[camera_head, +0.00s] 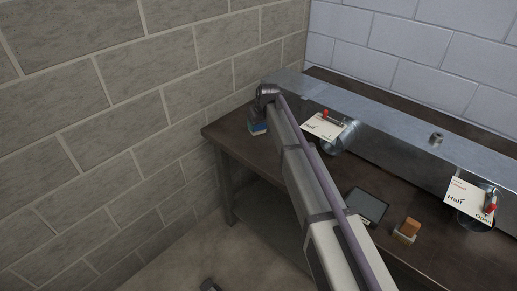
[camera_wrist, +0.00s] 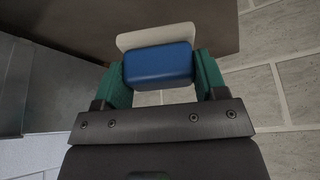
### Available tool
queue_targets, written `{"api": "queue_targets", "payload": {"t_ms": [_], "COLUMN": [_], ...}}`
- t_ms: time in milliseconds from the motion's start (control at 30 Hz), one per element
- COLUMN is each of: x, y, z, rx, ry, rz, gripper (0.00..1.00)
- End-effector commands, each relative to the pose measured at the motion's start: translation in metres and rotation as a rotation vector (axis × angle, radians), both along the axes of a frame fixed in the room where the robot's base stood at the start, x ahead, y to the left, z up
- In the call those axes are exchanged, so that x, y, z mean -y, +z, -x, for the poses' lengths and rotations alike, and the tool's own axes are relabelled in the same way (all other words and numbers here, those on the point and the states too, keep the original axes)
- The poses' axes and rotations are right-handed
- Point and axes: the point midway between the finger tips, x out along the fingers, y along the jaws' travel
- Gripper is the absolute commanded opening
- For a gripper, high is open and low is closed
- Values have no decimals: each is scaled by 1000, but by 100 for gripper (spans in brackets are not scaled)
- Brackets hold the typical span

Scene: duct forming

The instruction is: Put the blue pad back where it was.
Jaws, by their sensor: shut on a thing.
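My gripper (camera_wrist: 158,78) is shut on the blue pad (camera_wrist: 158,64), which sits between its two green fingers in the wrist view. A pale, round-cornered piece (camera_wrist: 160,37) shows beyond and under the pad in the wrist view. I cannot tell whether the pad touches it or the table.
A long metal duct (camera_head: 385,128) runs along the table's back, with two white cards (camera_head: 322,127) (camera_head: 462,200) and red-handled levers. An orange block (camera_head: 411,226) on a pale holder (camera_head: 403,237) and a dark flat tray (camera_head: 366,206) lie at the front right. A block wall stands left.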

Motion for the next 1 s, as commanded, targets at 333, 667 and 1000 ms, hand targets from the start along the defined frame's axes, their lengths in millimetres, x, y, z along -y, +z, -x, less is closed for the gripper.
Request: {"api": "queue_targets", "payload": {"t_ms": [333, 667, 1000], "x": [0, 0, 0], "y": [-53, -80, -83], "z": [0, 0, 0], "rx": [0, 0, 0], "ry": [-1, -1, -1], "rz": [0, 0, 0], "gripper": [43, 44, 77]}}
